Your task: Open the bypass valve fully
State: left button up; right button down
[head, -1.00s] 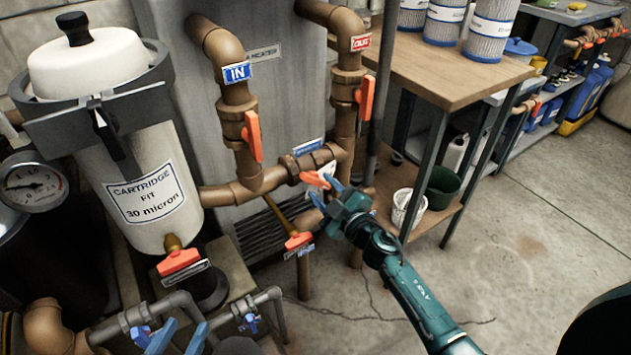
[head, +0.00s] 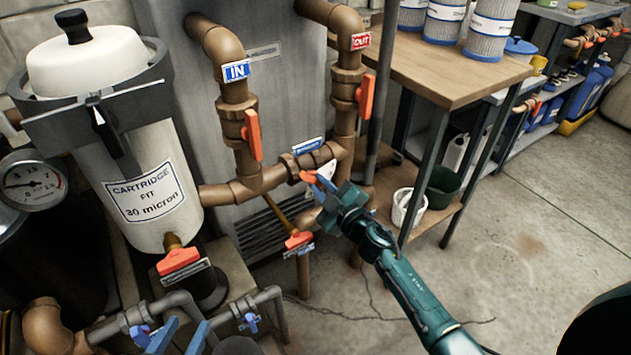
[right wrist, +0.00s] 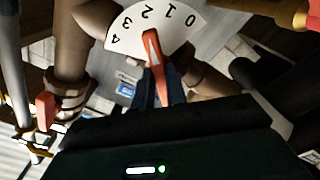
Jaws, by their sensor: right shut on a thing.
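The bypass valve sits on the cross pipe between the IN and OUT pipes, under a blue label (head: 308,146). Its orange handle (head: 308,177) is held at the outer part by my right gripper (head: 324,186), whose blue fingers are shut on it. In the right wrist view the handle (right wrist: 152,48) stands between the fingers (right wrist: 158,85), its tip pointing near the 2 on the white scale plate (right wrist: 130,35), marked 0 to 4. At the bottom left of the head view, my left gripper (head: 180,337) shows two blue fingers spread apart, with nothing seen between them.
Orange handles stand on the IN pipe (head: 252,135) and OUT pipe (head: 366,96). Another orange handle (head: 298,240) sits below. The cartridge housing (head: 150,185) and gauge (head: 33,186) are at left. A wooden table (head: 440,65) stands at right; the floor before it is clear.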

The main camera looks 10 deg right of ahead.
dwell(0.3)
jog(key=n+b, duration=0.1)
jog(key=n, duration=0.1)
jog(key=shift+f+n, duration=0.15)
jog(key=shift+n, duration=0.25)
jog(key=shift+n+b, duration=0.3)
jog(key=shift+n, duration=0.7)
jog(key=n, duration=0.4)
jog(key=shift+n+b, duration=0.3)
jog(key=c, duration=1.3)
grip_release()
jog(key=shift+p+v, duration=0.4)
jog(key=shift+v, duration=3.15)
jog(key=shift+r, duration=0.3)
